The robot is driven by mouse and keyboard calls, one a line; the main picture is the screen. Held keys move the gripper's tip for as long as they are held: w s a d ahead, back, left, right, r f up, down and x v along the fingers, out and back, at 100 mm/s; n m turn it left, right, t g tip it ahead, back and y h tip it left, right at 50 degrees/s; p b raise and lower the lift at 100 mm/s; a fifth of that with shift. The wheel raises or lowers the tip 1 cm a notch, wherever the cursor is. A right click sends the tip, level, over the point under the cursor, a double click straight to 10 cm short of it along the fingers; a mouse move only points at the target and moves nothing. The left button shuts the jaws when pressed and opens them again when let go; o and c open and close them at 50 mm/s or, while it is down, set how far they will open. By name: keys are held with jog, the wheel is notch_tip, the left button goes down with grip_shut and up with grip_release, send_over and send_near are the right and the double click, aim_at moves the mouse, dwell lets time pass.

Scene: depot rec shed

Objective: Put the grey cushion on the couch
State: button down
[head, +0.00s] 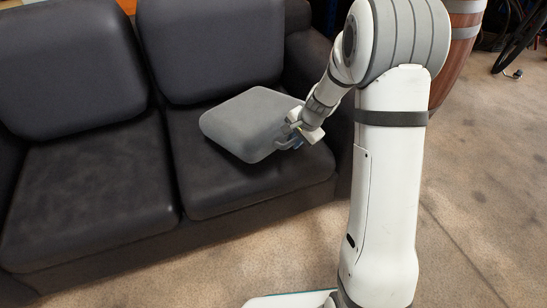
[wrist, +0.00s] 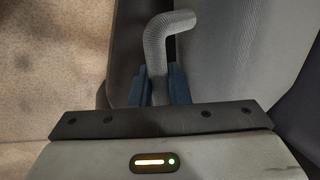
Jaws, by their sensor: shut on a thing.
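The grey cushion (head: 250,122) is a rounded square block over the right seat of the dark couch (head: 88,185). It is tilted in the head view, and I cannot tell whether its underside touches the seat. My gripper (head: 300,130) is at the cushion's right edge. In the wrist view my gripper (wrist: 160,88) is shut on a bent, ribbed grey handle (wrist: 165,32) of the cushion. The cushion's grey surface (wrist: 235,60) fills the middle right of that view.
The couch has two seats and two back cushions, and its left seat (head: 85,190) is empty. A wooden barrel (head: 455,50) stands behind my arm at the right. Part of a bicycle wheel (head: 515,40) shows at the top right. Brown floor (head: 480,180) is clear at the right.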

notch_tip(320, 180, down, 9)
jog(key=b, duration=0.4)
jog(key=c, duration=1.4)
grip_release()
jog(key=shift+r, duration=0.1)
jog(key=shift+o, duration=0.2)
jog(key=p+v, duration=0.5)
jog(key=v, duration=0.7)
jog(key=s+r+n+g+h, duration=0.1)
jog(key=s+r+n, duration=0.4)
jog(key=s, duration=0.8)
jog(key=s+r+n+g+h, duration=0.1)
jog(key=s+r+n, duration=0.4)
jog(key=s, duration=0.7)
jog(key=shift+s+a+r+h, duration=0.35)
jog(key=shift+a+r+h, duration=0.05)
jog(key=shift+a, duration=0.05)
jog(key=shift+w, duration=0.1)
